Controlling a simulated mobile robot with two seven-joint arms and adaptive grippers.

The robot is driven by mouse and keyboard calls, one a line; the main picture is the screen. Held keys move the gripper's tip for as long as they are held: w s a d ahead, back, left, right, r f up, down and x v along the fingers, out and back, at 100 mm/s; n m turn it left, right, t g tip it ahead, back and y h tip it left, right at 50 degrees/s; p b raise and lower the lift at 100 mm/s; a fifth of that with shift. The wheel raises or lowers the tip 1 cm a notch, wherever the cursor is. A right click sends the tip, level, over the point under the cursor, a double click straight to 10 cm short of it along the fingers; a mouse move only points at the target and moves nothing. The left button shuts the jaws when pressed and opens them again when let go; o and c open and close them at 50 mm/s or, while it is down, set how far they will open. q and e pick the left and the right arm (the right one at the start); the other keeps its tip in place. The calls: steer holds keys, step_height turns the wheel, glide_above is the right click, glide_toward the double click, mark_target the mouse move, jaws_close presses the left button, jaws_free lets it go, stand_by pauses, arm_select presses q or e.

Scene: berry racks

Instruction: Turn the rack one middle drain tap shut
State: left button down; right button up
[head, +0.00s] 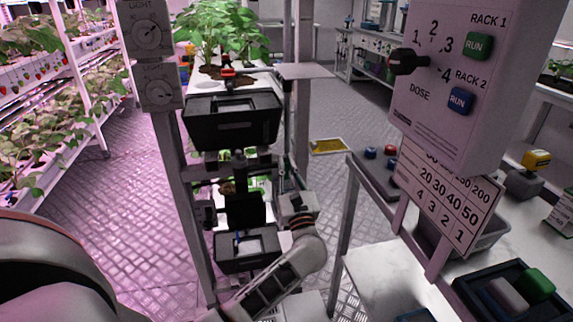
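The rack (185,215) stands at centre left with stacked tiers. A red tap (228,73) shows at the upper tier, above a black trough (232,122). My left gripper (240,165) is dark and points into the rack at the middle tier, just below that trough. Its wrist and forearm come up from the bottom of the view. The gripper covers the place in front of the middle tier, and I cannot make out the middle drain tap or its handle. Its fingers are too small and dark to tell their opening or any contact. My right gripper is not in view.
A lower black trough (247,262) sits under my gripper. Dials (148,35) are on the rack's left post. A grey control panel (440,120) and a white bench (385,285) stand at right. A yellow floor tray (328,146) lies behind. Floor is open at left.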

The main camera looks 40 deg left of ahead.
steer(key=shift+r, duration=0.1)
arm_select(q)
steer(key=shift+w+r+m+t+h+p, duration=0.1)
steer(key=shift+r+m+t+h+p, duration=0.1)
steer(key=shift+m+t+h+p, duration=0.45)
steer(key=f+m+h+p, duration=0.1)
steer(key=m+h+p, duration=0.1)
steer(key=m+p, duration=0.4)
steer(key=w+d+f+m+h+p, duration=0.1)
steer(key=m+h+p, duration=0.2)
steer(key=m+p, duration=0.3)
steer(key=f+m+h+p, duration=0.1)
steer(key=m+h+p, duration=0.1)
steer(key=m+p, duration=0.4)
steer(key=shift+w+d+m+h, duration=0.15)
steer(key=shift+d+m+h, duration=0.05)
steer(key=shift+m, duration=0.65)
steer(key=shift+w+d+m+h, duration=0.15)
steer(key=shift+m, duration=0.65)
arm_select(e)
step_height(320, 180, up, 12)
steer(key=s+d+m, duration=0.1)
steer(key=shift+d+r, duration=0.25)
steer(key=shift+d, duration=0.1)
arm_select(q)
steer(key=shift+f, duration=0.1)
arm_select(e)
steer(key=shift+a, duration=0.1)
